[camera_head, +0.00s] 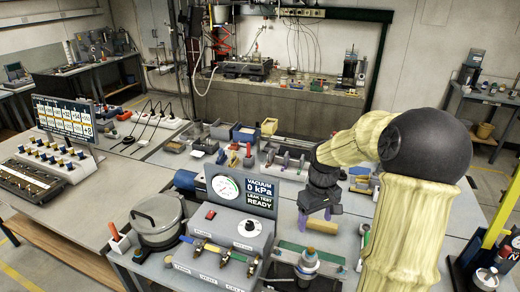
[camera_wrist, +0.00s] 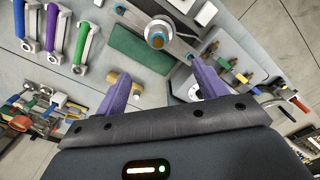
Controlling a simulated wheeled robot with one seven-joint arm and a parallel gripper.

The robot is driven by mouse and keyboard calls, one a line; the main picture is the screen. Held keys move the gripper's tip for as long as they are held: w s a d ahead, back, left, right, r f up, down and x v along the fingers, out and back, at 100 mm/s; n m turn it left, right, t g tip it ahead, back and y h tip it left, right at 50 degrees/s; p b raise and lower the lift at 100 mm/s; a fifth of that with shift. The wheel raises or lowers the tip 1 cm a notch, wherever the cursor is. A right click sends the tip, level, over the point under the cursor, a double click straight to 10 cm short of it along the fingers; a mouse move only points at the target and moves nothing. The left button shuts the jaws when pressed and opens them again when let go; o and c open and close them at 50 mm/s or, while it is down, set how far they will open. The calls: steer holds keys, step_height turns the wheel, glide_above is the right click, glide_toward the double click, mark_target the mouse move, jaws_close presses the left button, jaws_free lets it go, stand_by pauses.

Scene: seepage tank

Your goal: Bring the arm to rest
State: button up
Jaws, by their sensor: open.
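My gripper (camera_head: 315,216) hangs low over the right part of the workbench in the head view, at the end of my bent arm. Its two purple fingers point down and stand apart. In the wrist view my gripper (camera_wrist: 158,74) is open, with nothing seen between the fingers. A tan block (camera_head: 322,226) lies on the bench just below the fingers in the head view. A green pad (camera_wrist: 138,48) and a round metal fitting (camera_wrist: 157,38) lie beyond the fingertips in the wrist view; I cannot tell the exact gap.
A vacuum console (camera_head: 228,232) with a gauge and levers stands left of my gripper, beside a lidded metal pot (camera_head: 158,218). Small bins (camera_head: 245,134) and racks (camera_head: 287,160) stand behind. Tools with green, purple and blue handles (camera_wrist: 55,35) lie upper left in the wrist view.

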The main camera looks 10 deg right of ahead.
steer(key=s+a+f+m+t+b, duration=0.2)
steer(key=s+a+f, duration=0.1)
steer(key=s+a, duration=0.9)
steer(key=shift+s+a+t, duration=0.2)
steer(key=shift+a+t, duration=0.1)
steer(key=shift+a, duration=0.5)
steer(key=shift+f, duration=0.1)
steer(key=shift+c, duration=0.4)
jaws_close()
steer(key=c, duration=0.7)
jaws_free()
